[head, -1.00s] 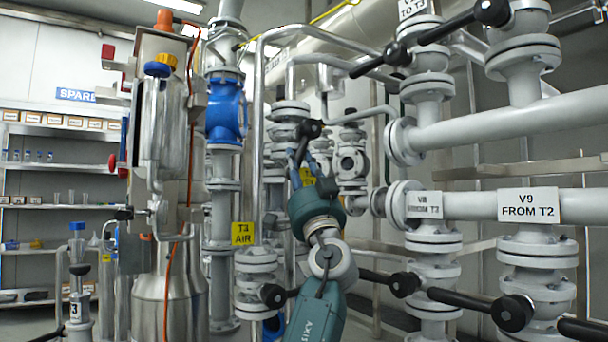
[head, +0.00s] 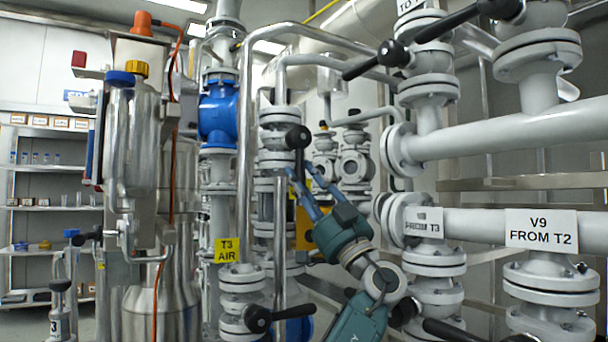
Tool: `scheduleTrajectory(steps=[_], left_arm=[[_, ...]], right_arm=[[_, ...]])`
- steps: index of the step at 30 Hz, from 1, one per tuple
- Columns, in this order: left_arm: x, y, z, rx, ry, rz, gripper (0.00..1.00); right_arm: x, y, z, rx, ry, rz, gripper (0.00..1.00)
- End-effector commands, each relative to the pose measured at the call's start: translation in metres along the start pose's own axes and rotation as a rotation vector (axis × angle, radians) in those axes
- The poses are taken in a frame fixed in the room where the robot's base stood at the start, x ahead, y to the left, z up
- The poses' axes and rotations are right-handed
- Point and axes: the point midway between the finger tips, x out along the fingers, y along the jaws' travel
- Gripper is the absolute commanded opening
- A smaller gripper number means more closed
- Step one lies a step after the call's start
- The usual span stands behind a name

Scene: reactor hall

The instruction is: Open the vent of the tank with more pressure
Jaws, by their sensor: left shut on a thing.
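My left gripper (head: 303,188) is a teal and grey arm end with blue fingers. It is shut on the lower part of a black valve lever (head: 299,150), which hangs down from a round black hub. The lever sits on a grey flanged valve (head: 277,138) in a vertical pipe. The fingers hide the lever's lower end. A yellow tag "T3 AIR" (head: 227,250) shows to the left. No pressure reading is legible. My right gripper is not in view.
Grey pipes on the right carry tags "V8 FROM T3" (head: 423,222) and "V9 FROM T2" (head: 541,229). Another black lever (head: 257,319) is below the T3 tag. A steel vessel (head: 162,290) and a blue valve (head: 217,112) stand left. Shelves (head: 45,170) are at the far left.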

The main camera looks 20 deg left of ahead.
Motion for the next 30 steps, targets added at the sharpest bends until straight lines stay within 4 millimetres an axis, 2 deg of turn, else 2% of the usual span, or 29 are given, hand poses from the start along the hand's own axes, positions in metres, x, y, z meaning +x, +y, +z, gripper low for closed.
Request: scheduleTrajectory(steps=[10, 11, 14, 26, 30], left_arm=[[-0.0021, 0.0005, 0.0002, -0.01, 0.0, -0.001, 0.0], [-0.0021, 0.0004, 0.0003, -0.01, 0.0, -0.001, 0.28], [-0.002, 0.0003, 0.0003, -0.008, 0.0, -0.001, 0.46], [-0.001, -0.0002, 0.0002, -0.004, 0.001, -0.001, 0.46], [-0.0032, 0.0014, 0.0026, 0.015, 0.003, 0.021, 0.46]], right_arm=[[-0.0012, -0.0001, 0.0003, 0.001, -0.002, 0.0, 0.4], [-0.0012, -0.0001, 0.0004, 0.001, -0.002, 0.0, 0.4], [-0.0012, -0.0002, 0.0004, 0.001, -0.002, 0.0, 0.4], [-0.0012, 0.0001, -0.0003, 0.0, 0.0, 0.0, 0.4], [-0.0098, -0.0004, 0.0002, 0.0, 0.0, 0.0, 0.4]])
